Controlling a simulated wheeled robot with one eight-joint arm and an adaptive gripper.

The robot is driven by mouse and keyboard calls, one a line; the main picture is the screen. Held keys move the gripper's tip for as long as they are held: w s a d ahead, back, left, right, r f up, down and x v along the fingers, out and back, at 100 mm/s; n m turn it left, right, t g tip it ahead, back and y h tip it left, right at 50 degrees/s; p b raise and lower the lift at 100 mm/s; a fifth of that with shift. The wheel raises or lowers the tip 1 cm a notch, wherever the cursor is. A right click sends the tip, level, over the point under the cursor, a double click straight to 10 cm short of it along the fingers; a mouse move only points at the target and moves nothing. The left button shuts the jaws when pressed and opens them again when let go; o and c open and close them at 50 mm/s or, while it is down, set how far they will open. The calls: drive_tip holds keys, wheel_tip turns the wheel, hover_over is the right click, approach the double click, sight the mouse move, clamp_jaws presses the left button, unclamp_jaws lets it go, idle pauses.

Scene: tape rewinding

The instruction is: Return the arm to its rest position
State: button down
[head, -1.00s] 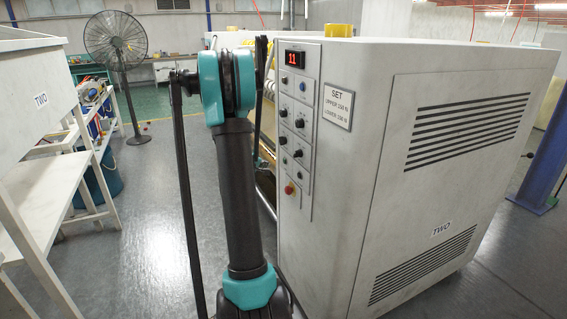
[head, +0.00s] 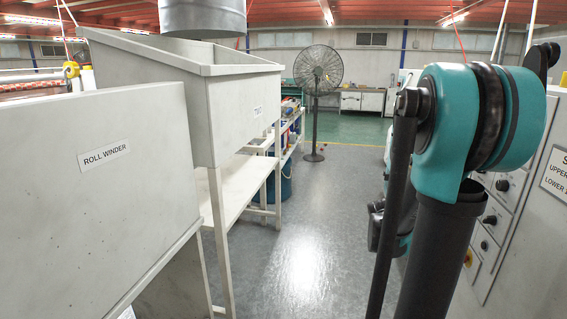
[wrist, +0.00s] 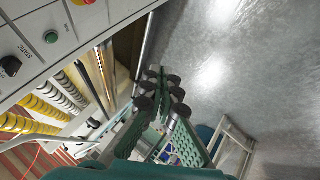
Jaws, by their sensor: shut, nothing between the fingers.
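My arm stands at the right of the head view, with a teal joint (head: 478,115) at the top and a dark link running down out of the frame. A thin dark rod runs down beside this link. My gripper (wrist: 161,82) shows in the middle of the wrist view. Its green ribbed fingers with dark round joints are together and hold nothing. It is above the grey floor, beside a machine with rollers, and I see no contact. In the head view the gripper cannot be made out clearly behind the arm.
A ROLL WINDER cabinet (head: 95,200) stands close at left, with a white bench (head: 235,190) behind it. A control cabinet (head: 530,240) stands at right behind my arm. The wrist view shows a control panel (wrist: 50,45) and rollers (wrist: 40,105). Floor (head: 300,260) is clear between.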

drive_tip(key=s+a+f+y, duration=0.3)
drive_tip(key=s+a, duration=0.6)
drive_tip(key=a, duration=0.1)
drive_tip(key=s+a+f+g+y, duration=0.1)
drive_tip(key=s+a+f+y, duration=0.1)
drive_tip(key=s+a, duration=0.7)
drive_tip(key=shift+a+f+g+y, duration=0.3)
drive_tip(key=shift+a+f+y, duration=0.1)
drive_tip(key=shift+a+y, duration=0.3)
idle(3.6)
